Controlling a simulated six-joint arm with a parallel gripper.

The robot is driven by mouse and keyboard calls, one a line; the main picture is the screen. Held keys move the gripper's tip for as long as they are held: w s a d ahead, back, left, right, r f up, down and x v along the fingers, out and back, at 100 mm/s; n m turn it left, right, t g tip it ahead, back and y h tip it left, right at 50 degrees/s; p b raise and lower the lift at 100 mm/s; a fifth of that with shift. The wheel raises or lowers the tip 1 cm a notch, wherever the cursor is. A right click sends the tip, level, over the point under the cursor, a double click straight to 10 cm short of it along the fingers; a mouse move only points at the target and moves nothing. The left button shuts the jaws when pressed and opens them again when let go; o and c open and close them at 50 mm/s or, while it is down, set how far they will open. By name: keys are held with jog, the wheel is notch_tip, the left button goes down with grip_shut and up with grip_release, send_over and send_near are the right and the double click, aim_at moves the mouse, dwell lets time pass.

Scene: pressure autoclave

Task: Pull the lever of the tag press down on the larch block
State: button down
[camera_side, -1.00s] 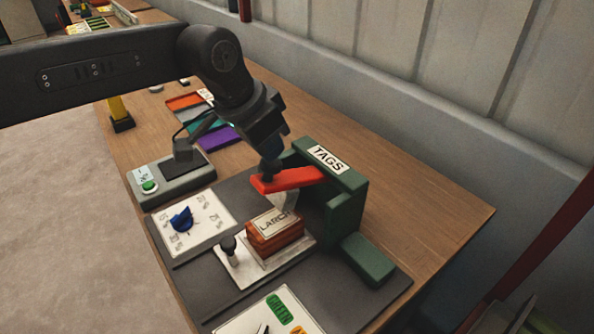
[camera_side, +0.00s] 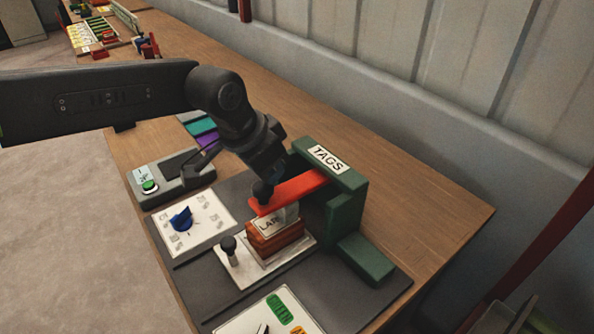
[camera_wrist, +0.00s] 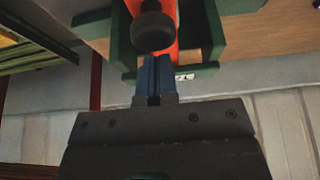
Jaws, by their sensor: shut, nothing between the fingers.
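The green tag press (camera_side: 346,205), labelled TAGS, stands on a dark mat. Its red lever (camera_side: 298,189) slopes down toward the left, over the larch block. The larch block (camera_side: 275,238) is reddish-brown with a pale label and sits on a light plate, its label partly hidden by the lever and a pale part beneath it. My gripper (camera_side: 264,192) is shut and empty, at the lever's dark knob end. In the wrist view the blue fingers (camera_wrist: 154,98) are together, just below the round black knob (camera_wrist: 153,28) on the red lever. Contact with the knob is hard to tell.
A dial panel with a blue knob (camera_side: 181,217) lies left of the block. A grey box with a green button (camera_side: 149,186) stands behind it. A black-knobbed post (camera_side: 229,246) rises from the plate in front. Bare wooden table (camera_side: 425,205) lies to the right.

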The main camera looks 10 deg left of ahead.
notch_tip(320, 180, up, 9)
dwell(1.1)
jog(key=shift+f, duration=0.1)
dwell(0.7)
jog(key=s+a+r+n+t, duration=0.1)
jog(key=s+a+r+n, duration=0.15)
jog(key=a, duration=0.55)
jog(key=s+a+r+n+y, duration=0.1)
jog(key=s+a+r, duration=0.1)
jog(key=s+a, duration=0.35)
jog(key=s+a+r+n+t, duration=0.1)
jog(key=a+r, duration=0.1)
jog(key=a, duration=0.7)
jog(key=s+a+f+n+y, duration=0.1)
jog(key=s+a+f+n, duration=0.1)
jog(key=s+a+f, duration=0.3)
jog(key=s+a+f+n+y, duration=0.1)
jog(key=s+a+f, duration=0.4)
jog(key=s, duration=0.7)
jog(key=shift+s+a+n, duration=0.15)
jog(key=shift+a+n, duration=0.6)
jog(key=shift+a, duration=0.4)
